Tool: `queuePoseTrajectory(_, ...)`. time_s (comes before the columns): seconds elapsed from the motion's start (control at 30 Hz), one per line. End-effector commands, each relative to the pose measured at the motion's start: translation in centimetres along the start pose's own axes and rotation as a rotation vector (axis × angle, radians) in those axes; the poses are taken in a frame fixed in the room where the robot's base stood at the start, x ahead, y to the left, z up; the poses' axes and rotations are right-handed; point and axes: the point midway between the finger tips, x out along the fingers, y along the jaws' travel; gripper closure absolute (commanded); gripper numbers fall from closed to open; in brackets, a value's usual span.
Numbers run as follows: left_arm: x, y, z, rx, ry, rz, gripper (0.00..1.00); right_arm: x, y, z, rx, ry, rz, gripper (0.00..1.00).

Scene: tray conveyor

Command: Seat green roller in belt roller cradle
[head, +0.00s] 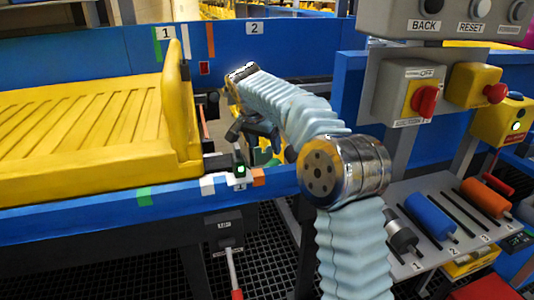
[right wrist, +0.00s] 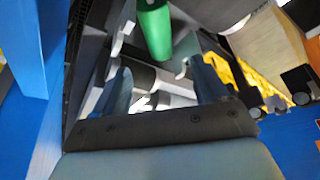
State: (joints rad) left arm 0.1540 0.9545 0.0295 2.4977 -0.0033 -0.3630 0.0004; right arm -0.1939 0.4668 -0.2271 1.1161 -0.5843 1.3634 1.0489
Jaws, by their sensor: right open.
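The green roller (right wrist: 155,30) shows in the right wrist view, ahead of my right gripper (right wrist: 163,84) and beyond its fingertips. The gripper's two fingers are spread apart, with the roller not between them. Pale bracket-like parts (right wrist: 117,42) stand on both sides below the roller; I cannot tell whether they are the cradle or whether the roller sits in it. In the head view my right gripper (head: 252,133) points down at the gap in the conveyor. A small patch of the green roller (head: 262,157) shows beneath it, mostly hidden by the gripper and arm. My left gripper is out of view.
A yellow tray (head: 90,180) stands on the blue conveyor left of the gap. On a grey shelf (head: 470,222) at right lie a blue roller (head: 430,215), an orange roller (head: 485,197) and a dark grey roller (head: 400,235). A red-knobbed switch box (head: 408,92) stands above.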

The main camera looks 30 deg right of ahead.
Motion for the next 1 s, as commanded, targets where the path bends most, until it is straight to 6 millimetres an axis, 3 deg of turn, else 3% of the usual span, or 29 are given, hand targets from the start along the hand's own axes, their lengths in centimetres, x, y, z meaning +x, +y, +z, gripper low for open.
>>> queuePoseTrajectory(0.1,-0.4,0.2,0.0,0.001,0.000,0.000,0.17,-2.9,-0.1,-0.1,0.001,0.002,-0.004,0.27)
queuePoseTrajectory(0.3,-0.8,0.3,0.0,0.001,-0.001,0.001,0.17,-5.5,0.0,-0.1,0.000,0.001,-0.001,0.27)
queuePoseTrajectory(1.0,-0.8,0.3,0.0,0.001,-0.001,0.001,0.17,-6.0,0.0,0.0,0.000,0.000,0.000,0.27)
